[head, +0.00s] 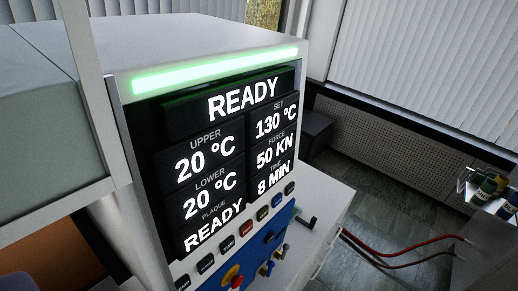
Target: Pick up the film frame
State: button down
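No film frame shows in the head view. My gripper is not in view either. The view is filled mostly by a lab press (190,48) with a black display panel (240,105). The display reads READY at the top, UPPER 20 °C, LOWER 20 °C, SET 130 °C, FORCE 50 KN and 8 MIN, with PLAQUE READY at the bottom. A green light bar (215,70) glows above the display.
Below the display are a row of buttons (247,228) and a blue control panel (262,252) with knobs. Small bottles (490,186) stand on a surface at the right edge. Blinds (430,60) cover the back.

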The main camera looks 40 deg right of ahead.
aim_at(297, 210)
jog(key=z, duration=0.85)
